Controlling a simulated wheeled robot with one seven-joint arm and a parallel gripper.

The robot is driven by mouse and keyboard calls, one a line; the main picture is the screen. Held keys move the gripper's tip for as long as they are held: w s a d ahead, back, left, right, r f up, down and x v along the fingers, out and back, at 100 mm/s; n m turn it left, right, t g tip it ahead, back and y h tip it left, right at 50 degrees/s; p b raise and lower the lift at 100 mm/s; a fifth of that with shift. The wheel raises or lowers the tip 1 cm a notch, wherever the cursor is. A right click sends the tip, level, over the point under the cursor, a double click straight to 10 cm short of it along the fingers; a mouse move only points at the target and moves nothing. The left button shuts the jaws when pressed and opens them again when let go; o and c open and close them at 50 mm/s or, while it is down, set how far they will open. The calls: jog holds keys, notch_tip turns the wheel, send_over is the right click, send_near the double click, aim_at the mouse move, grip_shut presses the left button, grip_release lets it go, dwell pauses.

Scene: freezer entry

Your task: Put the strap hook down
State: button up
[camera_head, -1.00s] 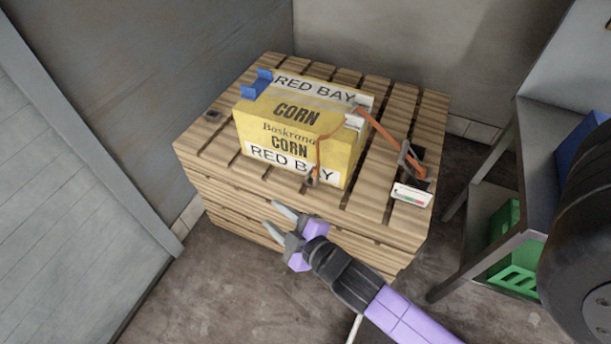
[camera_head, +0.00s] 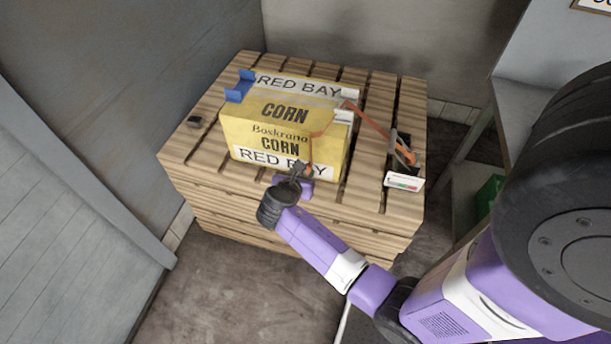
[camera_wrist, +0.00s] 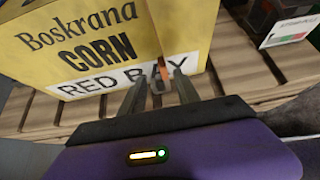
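An orange strap (camera_head: 316,135) comes over the front top edge of the yellow corn box (camera_head: 237,135) and hangs down its front face. Its dark hook end is low at the box front, where my gripper (camera_head: 299,172) largely hides it. In the wrist view, my gripper (camera_wrist: 160,86) has its two fingers apart, one on each side of the orange strap (camera_wrist: 158,78), close to the box's lower label. I cannot make out the hook clearly or any firm contact. The box stands on a wooden pallet stack (camera_head: 200,170).
Another orange strap length (camera_head: 378,131) runs right to a dark ratchet (camera_head: 403,148) beside a white label card (camera_head: 404,181). Blue corner piece (camera_head: 239,86) and small dark item (camera_head: 194,122) lie left. A metal table (camera_head: 520,105) stands right; a wall closes the left.

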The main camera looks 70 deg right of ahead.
aim_at(308, 170)
jog(key=x, duration=0.6)
jog(key=shift+s+f, duration=0.35)
jog(key=shift+f, duration=0.05)
grip_shut()
dwell(1.0)
